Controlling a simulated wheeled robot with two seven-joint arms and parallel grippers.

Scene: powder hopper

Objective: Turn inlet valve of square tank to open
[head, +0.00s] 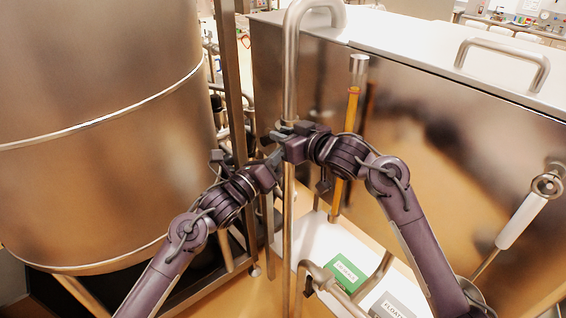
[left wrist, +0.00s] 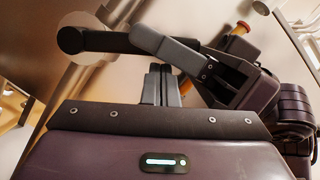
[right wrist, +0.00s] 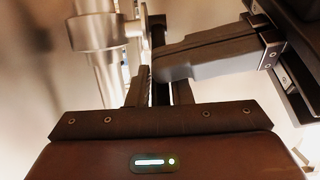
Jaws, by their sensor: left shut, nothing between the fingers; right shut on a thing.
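The square tank (head: 430,150) fills the right of the head view. A vertical steel pipe (head: 290,75) runs down beside its left edge. The inlet valve's dark lever handle (left wrist: 105,41) shows in the left wrist view, beside the pipe. It also shows in the right wrist view (right wrist: 158,28), next to the valve body (right wrist: 93,32). My right gripper (head: 279,135) is shut on the valve handle at the pipe. My left gripper (head: 272,160) is shut and empty, just below and very close to the right one. The grippers hide much of the valve in the head view.
A large round tank (head: 100,75) fills the left side. An orange level tube (head: 348,130) stands on the square tank's front. A green label (head: 346,272) and a grey label lie on a white surface below. A white-handled lever (head: 522,220) is at right.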

